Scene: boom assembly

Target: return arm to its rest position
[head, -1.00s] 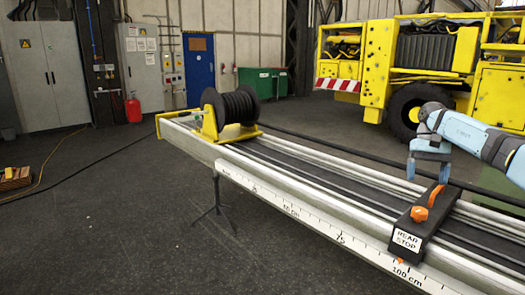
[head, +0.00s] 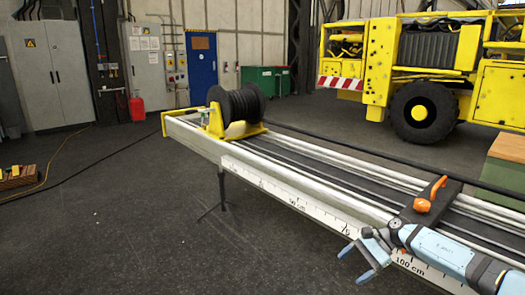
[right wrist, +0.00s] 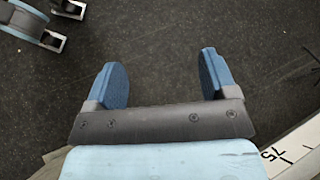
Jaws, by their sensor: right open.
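My right arm and gripper (head: 356,262) are in front of the boom's near side, by the scale. The gripper is open, and in the right wrist view its two blue fingers (right wrist: 160,68) stand apart with only dark floor between them. The black rear stop (head: 447,194) with its orange clamp handle (head: 423,205) sits across the boom (head: 330,185), apart from the fingers. My arm hides the stop's front end and label. My left gripper is not in the head view.
A black cable reel (head: 240,105) stands on a yellow mount at the boom's far end. A thin stand (head: 221,190) is under the boom. A yellow vehicle (head: 420,70) is at the back right. The floor left of the boom is mostly clear.

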